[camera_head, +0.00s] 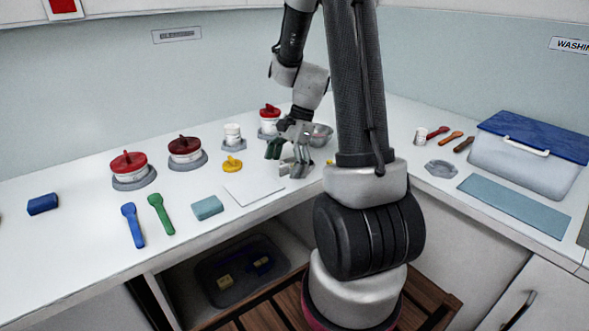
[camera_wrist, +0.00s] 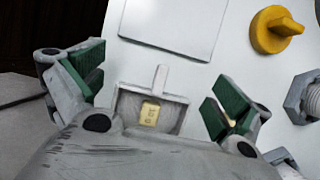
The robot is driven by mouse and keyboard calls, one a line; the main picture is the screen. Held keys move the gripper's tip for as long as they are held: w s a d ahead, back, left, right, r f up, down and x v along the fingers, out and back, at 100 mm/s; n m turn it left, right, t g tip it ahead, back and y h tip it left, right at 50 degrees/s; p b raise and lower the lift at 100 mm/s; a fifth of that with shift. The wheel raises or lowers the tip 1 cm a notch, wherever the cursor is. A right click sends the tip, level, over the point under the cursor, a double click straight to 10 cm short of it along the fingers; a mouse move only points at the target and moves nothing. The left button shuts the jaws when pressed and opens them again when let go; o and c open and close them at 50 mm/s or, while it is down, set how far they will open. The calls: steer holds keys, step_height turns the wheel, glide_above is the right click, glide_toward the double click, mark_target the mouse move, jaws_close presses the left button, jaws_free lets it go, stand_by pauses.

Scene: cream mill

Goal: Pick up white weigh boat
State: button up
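The white weigh boat (camera_wrist: 178,115) is a small shallow tray with a short handle in the wrist view. A pale yellow block (camera_wrist: 150,113) with dark markings lies in it. My gripper (camera_wrist: 155,97) is open, with one green-padded finger on each side of the boat and clear gaps between. In the head view my gripper (camera_head: 287,156) is low over the counter, and the boat (camera_head: 285,168) shows only partly beneath it. I cannot tell how high the fingertips are above the counter.
A white flat square (camera_head: 252,189) and a yellow knobbed piece (camera_head: 232,164) lie close by. A metal bowl (camera_head: 321,135) and a red-lidded jar (camera_head: 269,121) stand behind my gripper. A blue-lidded bin (camera_head: 525,155) is at right. The counter's front edge is near.

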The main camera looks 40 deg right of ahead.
steer(key=c, duration=0.9)
